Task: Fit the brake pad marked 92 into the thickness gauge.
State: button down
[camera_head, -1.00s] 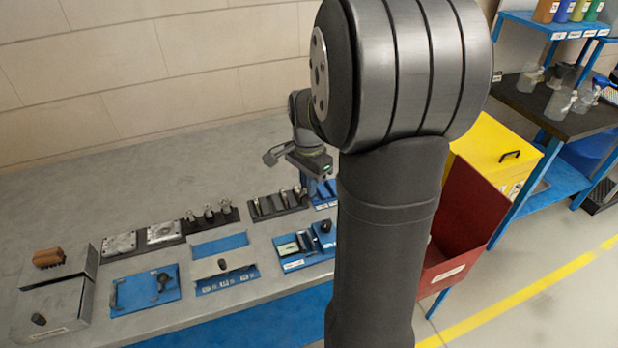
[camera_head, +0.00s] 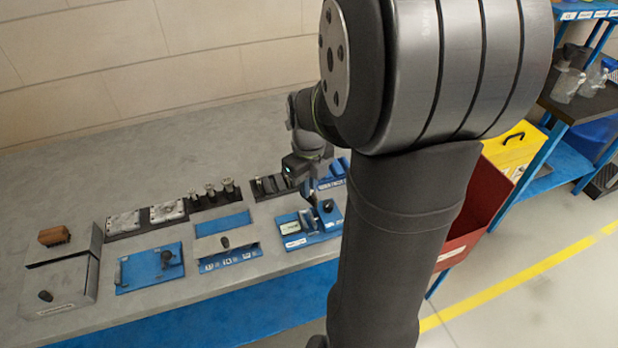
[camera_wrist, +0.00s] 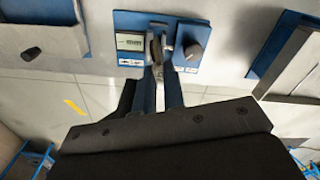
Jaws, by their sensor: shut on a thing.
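The thickness gauge is a blue plate (camera_head: 318,236) with a small display and a black knob, at the right of the bench row. In the wrist view the gauge (camera_wrist: 128,22) lies straight ahead of the fingers, display on the left and knob on the right. My gripper (camera_head: 310,200) is above the gauge, pointing down. In the wrist view my gripper (camera_wrist: 161,68) is shut on a thin, dark brake pad (camera_wrist: 155,47), seen edge-on between display and knob. Its marking is not readable. I cannot tell whether the pad touches the gauge.
A dark rack (camera_head: 268,189) with upright pads stands behind the gauge. A blue tray with a grey cover (camera_head: 226,244) is to its left. A blue fixture (camera_head: 150,268) and a grey box (camera_head: 62,284) are farther left. A red bin (camera_head: 470,217) stands right of the bench.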

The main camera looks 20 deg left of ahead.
jog(key=shift+s+d+f+m, duration=0.1)
jog(key=shift+s+f+m, duration=0.1)
jog(key=shift+f+m, duration=0.65)
jog(key=shift+s+d+f+m, duration=0.15)
jog(key=shift+f+m, duration=0.4)
jog(key=shift+f, duration=0.55)
jog(key=shift+s+f+m, duration=0.25)
jog(key=shift+f+m, duration=0.45)
jog(key=shift+f, duration=0.3)
jog(key=shift+f, duration=0.6)
jog(key=c, duration=1.4)
grip_release()
jog(key=shift+c, duration=0.2)
notch_tip(320, 180, up, 7)
jog(key=shift+f, duration=3.5)
